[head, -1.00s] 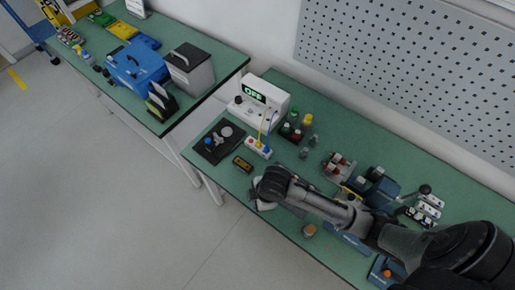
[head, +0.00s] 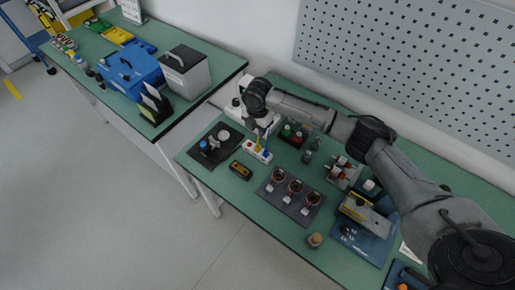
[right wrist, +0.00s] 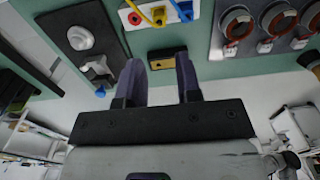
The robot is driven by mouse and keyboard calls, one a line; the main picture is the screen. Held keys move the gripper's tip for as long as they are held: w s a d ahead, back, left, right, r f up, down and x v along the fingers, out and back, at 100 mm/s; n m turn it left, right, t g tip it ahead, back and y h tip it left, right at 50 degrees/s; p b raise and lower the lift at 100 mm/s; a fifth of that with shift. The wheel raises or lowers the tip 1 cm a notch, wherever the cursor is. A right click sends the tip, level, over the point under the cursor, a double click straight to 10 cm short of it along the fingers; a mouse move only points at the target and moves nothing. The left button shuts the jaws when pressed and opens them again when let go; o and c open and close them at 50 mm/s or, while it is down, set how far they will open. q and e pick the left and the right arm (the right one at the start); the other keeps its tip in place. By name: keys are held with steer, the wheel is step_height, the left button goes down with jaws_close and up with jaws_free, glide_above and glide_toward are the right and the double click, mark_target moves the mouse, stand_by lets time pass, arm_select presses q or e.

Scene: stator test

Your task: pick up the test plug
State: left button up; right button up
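The plugs sit on a white socket block (head: 257,152); I cannot tell which one is the test plug. In the right wrist view the block (right wrist: 146,16) shows at the top edge with a red plug (right wrist: 134,18), a yellow plug with its cable (right wrist: 158,16) and a blue plug with its cable (right wrist: 184,10). My right gripper (head: 264,130) hangs above and near the block, in front of the white tester (head: 237,110). In the right wrist view its two fingers (right wrist: 159,62) are apart with nothing held between them. My left gripper is out of view.
A small yellow-black meter (head: 240,170) lies before the block. A dark tray (head: 226,155) is left of it. Three round copper-coloured parts stand on a grey mat (head: 291,211) to the right. The table's front edge is close.

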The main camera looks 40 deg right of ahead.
mark_target(258, 145)
steer(key=shift+f+b, duration=0.55)
steer(key=shift+f, duration=4.85)
steer(key=shift+c, duration=0.5)
jaws_close()
